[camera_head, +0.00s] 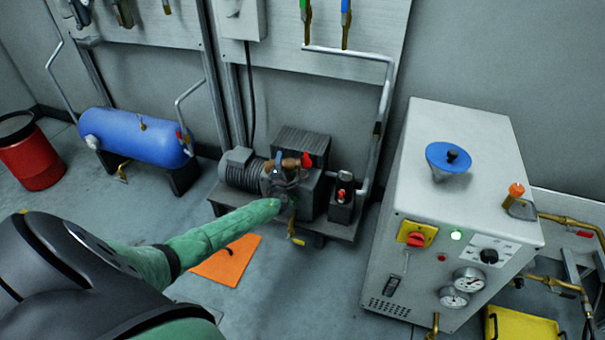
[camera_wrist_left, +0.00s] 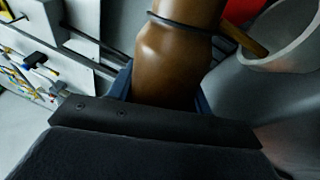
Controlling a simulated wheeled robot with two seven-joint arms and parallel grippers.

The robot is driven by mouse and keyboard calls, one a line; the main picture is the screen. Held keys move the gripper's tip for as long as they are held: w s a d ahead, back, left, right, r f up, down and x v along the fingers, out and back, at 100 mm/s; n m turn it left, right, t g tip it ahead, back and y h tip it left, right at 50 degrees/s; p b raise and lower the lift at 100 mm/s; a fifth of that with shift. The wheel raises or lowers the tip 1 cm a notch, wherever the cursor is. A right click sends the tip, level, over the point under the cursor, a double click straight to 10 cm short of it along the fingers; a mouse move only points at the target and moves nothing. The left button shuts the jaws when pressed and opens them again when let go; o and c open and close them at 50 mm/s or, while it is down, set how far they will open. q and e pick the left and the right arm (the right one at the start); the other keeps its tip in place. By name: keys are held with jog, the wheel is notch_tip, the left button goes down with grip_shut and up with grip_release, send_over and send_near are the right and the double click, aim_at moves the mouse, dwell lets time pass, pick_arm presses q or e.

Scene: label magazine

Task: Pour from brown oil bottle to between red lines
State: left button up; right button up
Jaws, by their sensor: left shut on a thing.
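My left gripper (camera_head: 279,186) is at the grey pump (camera_head: 242,170) in the head view. It is shut on the brown oil bottle (camera_wrist_left: 175,60), which fills the middle of the left wrist view between the blue-grey fingers. A black ring goes around the bottle. In the head view a small brown shape (camera_head: 289,163) shows just above the gripper, tilted right beside a red part (camera_head: 307,159). It seems to be the bottle. I cannot make out the red lines or any oil flow. My right gripper is not in view.
A white cabinet (camera_head: 410,190) with a blue funnel (camera_head: 449,160) on top stands at the right. A dark block with red parts (camera_head: 343,198) is right of the pump. A blue tank (camera_head: 140,137) and red bin (camera_head: 32,157) stand left. An orange sheet (camera_head: 228,262) lies on the floor.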

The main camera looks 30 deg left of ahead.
pick_arm(q)
jog(key=shift+r+p, duration=0.2)
jog(key=shift+p, duration=0.2)
jog(key=shift+m, duration=0.3)
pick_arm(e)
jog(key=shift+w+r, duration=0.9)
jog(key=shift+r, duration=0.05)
pick_arm(q)
jog(key=shift+r, duration=0.1)
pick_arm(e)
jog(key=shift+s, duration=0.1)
